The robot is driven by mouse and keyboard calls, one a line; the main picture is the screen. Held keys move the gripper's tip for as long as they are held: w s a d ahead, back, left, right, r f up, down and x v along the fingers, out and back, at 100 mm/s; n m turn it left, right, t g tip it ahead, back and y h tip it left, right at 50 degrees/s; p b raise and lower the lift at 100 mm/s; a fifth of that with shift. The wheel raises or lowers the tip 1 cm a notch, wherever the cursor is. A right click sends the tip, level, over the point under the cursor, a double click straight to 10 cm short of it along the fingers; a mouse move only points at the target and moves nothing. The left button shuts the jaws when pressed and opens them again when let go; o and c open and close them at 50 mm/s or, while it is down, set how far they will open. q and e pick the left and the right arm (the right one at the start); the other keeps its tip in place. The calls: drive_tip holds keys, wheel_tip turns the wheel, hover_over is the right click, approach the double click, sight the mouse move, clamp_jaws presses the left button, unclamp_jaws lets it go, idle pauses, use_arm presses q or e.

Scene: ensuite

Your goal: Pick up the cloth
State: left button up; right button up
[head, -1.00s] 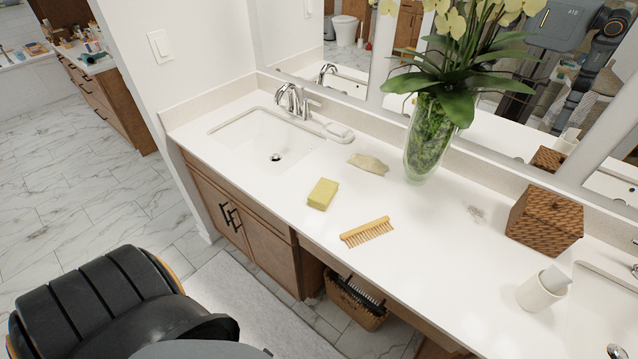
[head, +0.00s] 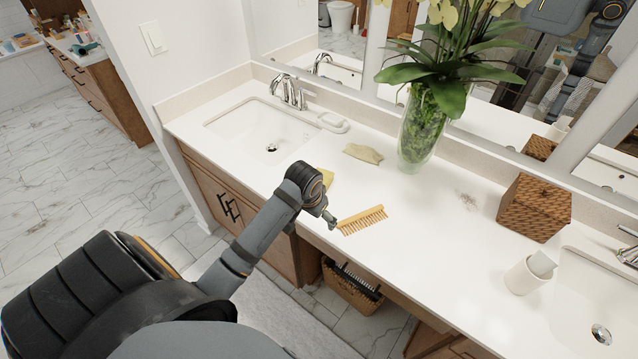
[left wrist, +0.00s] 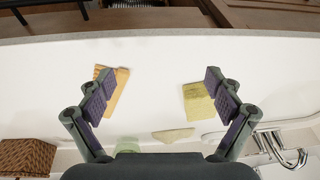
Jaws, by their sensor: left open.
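A crumpled beige cloth (head: 363,153) lies on the white counter between the left sink and the glass vase. It also shows low in the left wrist view (left wrist: 174,134). My left gripper (head: 331,219) is over the front part of the counter, beside the comb-like brush and nearer the front edge than the cloth. In the left wrist view my left gripper (left wrist: 158,80) is open, with nothing between its fingers. My right gripper is not in view.
The vase (head: 418,140) stands right of the cloth.

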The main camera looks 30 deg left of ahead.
sight(328, 176)
use_arm(q)
drive_tip(key=w+a+r+n, duration=0.2)
drive_tip(key=w+a+r, duration=0.6)
drive_tip(key=w, duration=0.3)
drive_tip(key=p+x, duration=0.1)
drive_tip(key=x, duration=0.4)
drive_tip(key=shift+s+d+f, duration=0.1)
drive_tip(key=shift+d, duration=0.05)
drive_tip(key=p+x, duration=0.1)
drive_tip(key=x, duration=0.4)
drive_tip(key=shift+d+f, duration=0.1)
drive_tip(key=shift+f, duration=0.05)
drive_tip(key=c, duration=1.2)
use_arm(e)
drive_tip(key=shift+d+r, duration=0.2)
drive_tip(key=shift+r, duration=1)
